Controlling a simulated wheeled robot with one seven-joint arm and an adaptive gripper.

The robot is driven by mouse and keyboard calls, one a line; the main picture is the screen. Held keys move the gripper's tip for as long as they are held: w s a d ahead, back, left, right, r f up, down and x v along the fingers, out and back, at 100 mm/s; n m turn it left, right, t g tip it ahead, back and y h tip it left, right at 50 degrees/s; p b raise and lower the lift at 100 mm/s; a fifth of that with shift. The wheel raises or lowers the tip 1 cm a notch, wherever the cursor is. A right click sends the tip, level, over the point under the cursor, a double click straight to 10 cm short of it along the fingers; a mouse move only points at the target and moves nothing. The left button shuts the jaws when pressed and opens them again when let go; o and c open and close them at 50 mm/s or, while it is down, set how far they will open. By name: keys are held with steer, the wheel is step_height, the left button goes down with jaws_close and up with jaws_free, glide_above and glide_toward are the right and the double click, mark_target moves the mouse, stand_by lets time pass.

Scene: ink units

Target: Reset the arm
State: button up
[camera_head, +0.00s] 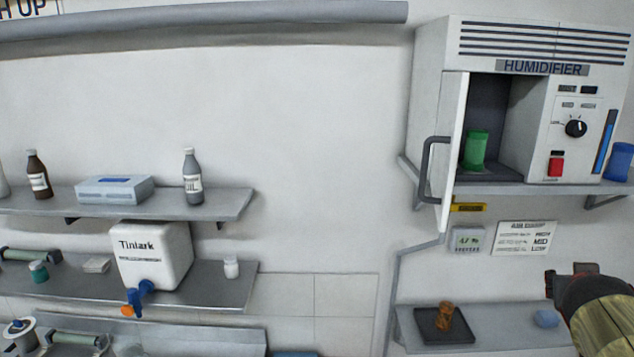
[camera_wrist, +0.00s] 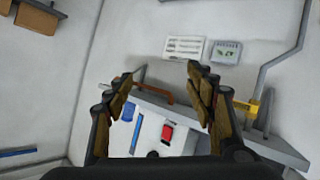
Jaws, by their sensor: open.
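My gripper (camera_head: 563,283) shows at the lower right of the head view, beside the wall above the lower right shelf. In the wrist view my gripper (camera_wrist: 160,82) has its two fingers spread apart, with nothing between them. The white humidifier (camera_head: 480,42) stands on the upper right shelf with its door (camera_head: 453,150) swung open. A green container (camera_head: 475,150) stands inside it. The humidifier front has a black dial (camera_head: 576,128) and a red part (camera_head: 556,163). The red part also seems to show in the wrist view (camera_wrist: 167,132), tilted, beyond the fingers.
Left shelves hold bottles, a box and a white Tintark tank (camera_head: 170,262). The wall between the shelves is bare.

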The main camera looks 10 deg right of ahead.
steer(key=s+a+f+n+y+b, duration=0.2)
steer(key=a+f+b, duration=0.5)
steer(key=a+f, duration=0.6)
steer(key=s+a+f+n+g+y+b, duration=0.1)
steer(key=a+f+y+b, duration=0.4)
steer(key=a+f, duration=0.8)
steer(key=s+a+f+n+y+b, duration=0.3)
steer(key=a+f+n+b, duration=0.1)
steer(key=a+f+b, duration=0.6)
steer(key=a+f, duration=0.3)
steer(key=a, duration=0.1)
steer(key=shift+s+g+y, duration=0.2)
steer(key=shift+g+y, duration=0.1)
steer(key=shift+g, duration=0.1)
